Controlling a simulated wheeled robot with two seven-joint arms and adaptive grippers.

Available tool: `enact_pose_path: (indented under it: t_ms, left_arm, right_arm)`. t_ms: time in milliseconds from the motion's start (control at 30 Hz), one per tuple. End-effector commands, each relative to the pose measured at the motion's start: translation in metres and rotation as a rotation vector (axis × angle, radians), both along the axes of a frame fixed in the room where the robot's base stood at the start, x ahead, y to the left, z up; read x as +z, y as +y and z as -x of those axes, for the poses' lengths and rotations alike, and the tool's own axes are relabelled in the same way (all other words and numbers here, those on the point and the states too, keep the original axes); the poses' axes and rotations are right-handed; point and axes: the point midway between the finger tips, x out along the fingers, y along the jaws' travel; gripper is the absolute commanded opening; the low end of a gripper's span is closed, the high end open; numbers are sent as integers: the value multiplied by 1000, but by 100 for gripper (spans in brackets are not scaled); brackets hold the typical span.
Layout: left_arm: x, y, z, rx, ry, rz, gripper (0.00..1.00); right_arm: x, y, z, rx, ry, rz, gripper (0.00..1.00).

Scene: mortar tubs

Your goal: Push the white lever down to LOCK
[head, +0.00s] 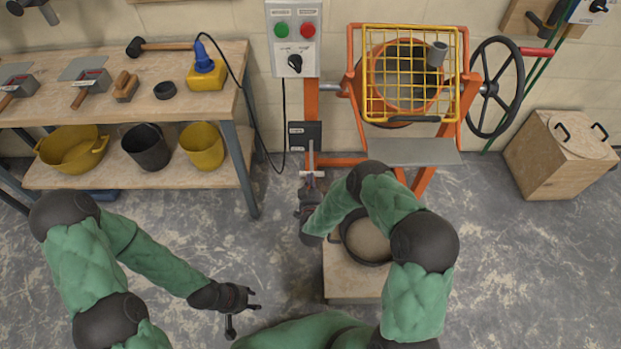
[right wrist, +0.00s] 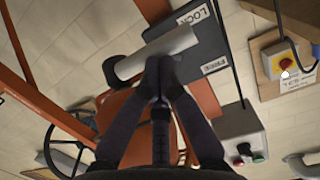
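The lever's white handle (right wrist: 157,52) is a pale cylinder lying crosswise at the tips of my right gripper (right wrist: 160,66). The fingers are together and appear to touch the handle, not wrap around it. Behind it is a dark plate (right wrist: 215,45) with a LOCK label (right wrist: 192,17) and a FREE label (right wrist: 214,66). The handle lies nearer the LOCK label in this view. In the head view, the handle (head: 313,174) is just beyond my right gripper (head: 311,186), below the plate (head: 304,135). My left gripper (head: 246,312) is empty, with fingers apart, low over the floor.
The orange mixer (head: 408,80) with a yellow grid and handwheel (head: 496,87) stands right of the plate. A switch box (head: 293,38) hangs above. A wooden platform (head: 350,290) holding a round tub (head: 367,237) is under my right arm. A workbench (head: 170,110) stands left.

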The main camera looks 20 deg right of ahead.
Motion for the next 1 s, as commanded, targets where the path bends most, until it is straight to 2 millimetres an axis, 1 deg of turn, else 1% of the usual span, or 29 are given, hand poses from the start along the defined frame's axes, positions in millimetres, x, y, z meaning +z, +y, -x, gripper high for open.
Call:
enact_pose_path:
  t_ms: [133,400,833,1000]
  left_arm:
    - [-1,0,0,0,0,0,40]
    - [-2,0,0,0,0,0,40]
    - [-2,0,0,0,-1,0,40]
    - [2,0,0,0,-1,0,40]
  right_arm:
    - [-8,-1,-3,0,1,0,0]
    - [-12,-3,-7,-1,0,0,0]
    - [-11,-5,-9,-5,-2,0,0]
    - [-1,-7,-14,-5,-6,0,0]
